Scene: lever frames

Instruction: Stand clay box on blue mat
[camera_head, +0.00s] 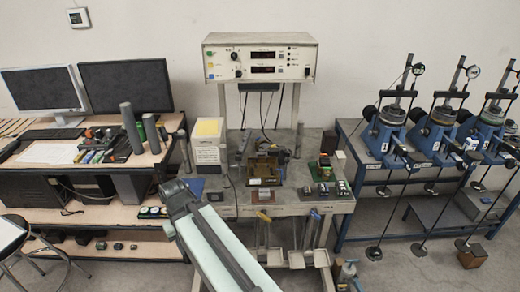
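A small dark blue patch (194,187), which looks like the blue mat, lies at the left front of the grey workbench, just beyond the end of my arm. My arm partly covers the area in front of it. I cannot pick out the clay box with certainty. A brownish, boxy item (263,166) stands near the middle of the bench, but its details are too small to tell. My pale green and dark grey arm reaches up from the bottom centre. Its gripper fingers do not show.
A white box with a yellow top (208,146) stands behind the blue patch. Small items crowd the bench's right side (325,172). A desk with monitors (127,85) is at left. Blue machines (386,137) stand at right.

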